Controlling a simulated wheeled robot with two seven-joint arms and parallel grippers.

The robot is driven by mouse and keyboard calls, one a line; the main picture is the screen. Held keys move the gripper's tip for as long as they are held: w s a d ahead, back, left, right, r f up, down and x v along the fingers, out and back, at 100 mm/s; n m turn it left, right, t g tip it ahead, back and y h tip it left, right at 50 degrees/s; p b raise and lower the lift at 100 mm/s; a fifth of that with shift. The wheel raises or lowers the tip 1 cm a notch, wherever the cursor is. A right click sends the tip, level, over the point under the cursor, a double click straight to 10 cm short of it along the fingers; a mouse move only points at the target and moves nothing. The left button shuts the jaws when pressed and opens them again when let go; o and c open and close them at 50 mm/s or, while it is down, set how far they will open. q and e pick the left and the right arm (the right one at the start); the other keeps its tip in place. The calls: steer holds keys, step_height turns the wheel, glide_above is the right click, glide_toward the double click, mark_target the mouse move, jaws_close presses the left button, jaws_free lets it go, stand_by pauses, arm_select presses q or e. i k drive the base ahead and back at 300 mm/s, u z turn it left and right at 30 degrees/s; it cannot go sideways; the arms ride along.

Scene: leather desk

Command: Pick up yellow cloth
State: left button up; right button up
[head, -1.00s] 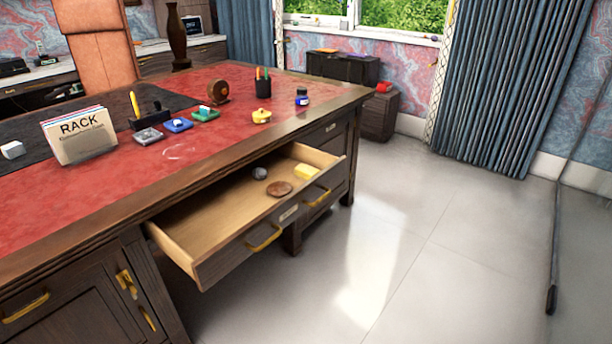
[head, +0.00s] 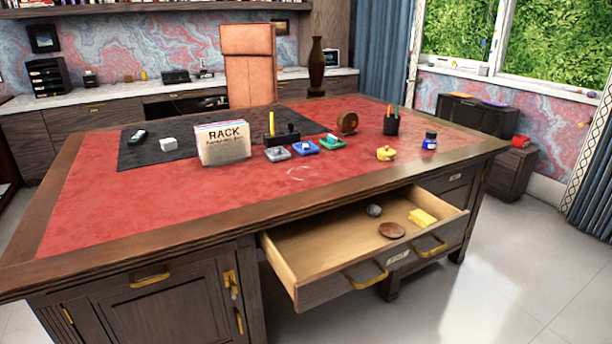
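A small yellow folded piece that looks like the yellow cloth (head: 423,218) lies in the open desk drawer (head: 330,253), near its right end. A brown round disc (head: 391,230) lies to its left and nearer the drawer front. A small grey round object (head: 374,210) lies further left and back. Neither of my grippers shows in the head view.
The red-topped desk (head: 130,217) holds a rack box (head: 223,148), several small coloured trays, a yellow pot (head: 386,153), a blue bottle (head: 430,140) and a pen cup (head: 391,124). The drawer juts out from the desk front. Floor at the right (head: 510,270) is clear.

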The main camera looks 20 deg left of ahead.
mark_target(422, 219)
steer(key=z, duration=1)
steer(key=i, duration=2.3)
steer(key=u, duration=3.1)
